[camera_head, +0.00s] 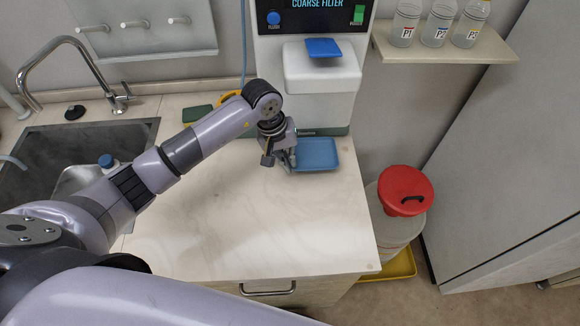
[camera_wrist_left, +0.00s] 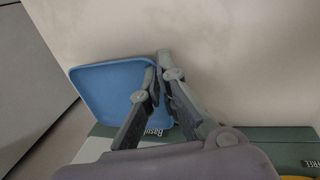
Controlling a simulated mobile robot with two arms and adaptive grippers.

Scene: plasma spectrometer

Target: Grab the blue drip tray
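The blue drip tray (camera_head: 318,153) lies on the pale counter just in front of the white and green machine. In the left wrist view the tray (camera_wrist_left: 108,88) is at the left of centre. My left gripper (camera_head: 291,160) is at the tray's left edge in the head view. In the left wrist view my left gripper (camera_wrist_left: 157,66) has its fingertips close together on either side of the tray's near rim, one over the tray and one outside it. It looks shut on the rim. My right gripper is out of view.
The machine (camera_head: 322,72) stands behind the tray. A sink (camera_head: 75,150) is at the left, and a shelf with several bottles (camera_head: 447,43) is at the upper right. A red-lidded bin (camera_head: 404,190) stands beyond the counter's right edge. The counter front (camera_head: 240,220) is clear.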

